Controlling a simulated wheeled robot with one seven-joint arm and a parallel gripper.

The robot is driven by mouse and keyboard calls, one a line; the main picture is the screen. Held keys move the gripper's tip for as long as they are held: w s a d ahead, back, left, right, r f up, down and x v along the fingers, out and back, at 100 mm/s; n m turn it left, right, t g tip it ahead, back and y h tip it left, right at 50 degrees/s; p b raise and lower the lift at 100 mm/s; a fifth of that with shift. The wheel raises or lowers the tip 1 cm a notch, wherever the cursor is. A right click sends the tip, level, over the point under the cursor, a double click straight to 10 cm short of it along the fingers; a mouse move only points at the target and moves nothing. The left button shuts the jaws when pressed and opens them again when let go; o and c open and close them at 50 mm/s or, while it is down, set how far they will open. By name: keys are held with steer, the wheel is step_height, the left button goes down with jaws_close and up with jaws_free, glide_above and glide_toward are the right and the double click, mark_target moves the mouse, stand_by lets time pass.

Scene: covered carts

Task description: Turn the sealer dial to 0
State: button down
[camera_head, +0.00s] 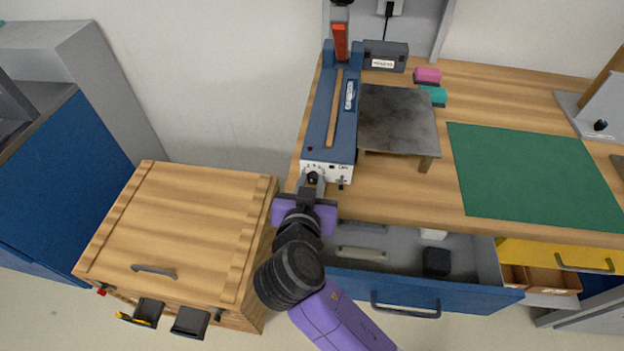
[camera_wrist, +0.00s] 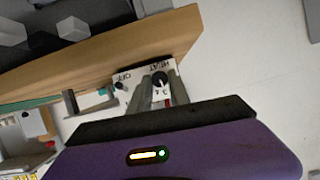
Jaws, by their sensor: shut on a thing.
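The blue sealer (camera_head: 318,120) stands at the left end of the wooden workbench, with a white front panel (camera_head: 338,172). Its black dial (camera_head: 313,177) sits on that panel above my gripper. In the wrist view the dial (camera_wrist: 159,79) has a white pointer mark and lies between my fingertips. My gripper (camera_head: 312,182) reaches the panel from the front and is shut on the dial; its fingers also show in the wrist view (camera_wrist: 167,90). The panel's lettering reads "HEAT" and "OFF" in the wrist view. The dial's numbers are too small to read, so its setting cannot be told.
A grey metal plate on legs (camera_head: 398,118) stands right of the sealer. A green mat (camera_head: 535,175) lies farther right. An open blue drawer (camera_head: 400,290) juts out below the bench, right of my arm. A wooden cart (camera_head: 180,225) stands to the left.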

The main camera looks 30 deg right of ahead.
steer(key=shift+w+a+r+n+g+h+p, duration=0.1)
steer(key=shift+n+g+h+p, duration=0.45)
steer(key=shift+n, duration=0.45)
steer(key=n+h, duration=0.1)
steer(key=n+h+p, duration=0.1)
steer(key=n, duration=0.1)
steer(key=shift+w+a+g, duration=0.1)
steer(key=shift+a+g, duration=0.1)
steer(key=shift+g, duration=0.15)
steer(key=n+h, duration=0.1)
steer(key=n+h+p, duration=0.1)
steer(key=n, duration=0.1)
steer(key=shift+f, duration=0.3)
steer(key=shift+a+f+n+h, duration=0.15)
steer(key=shift+n+h, duration=0.5)
steer(key=shift+n, duration=0.95)
steer(key=shift+w, duration=0.1)
steer(key=c, duration=1.2)
jaws_free()
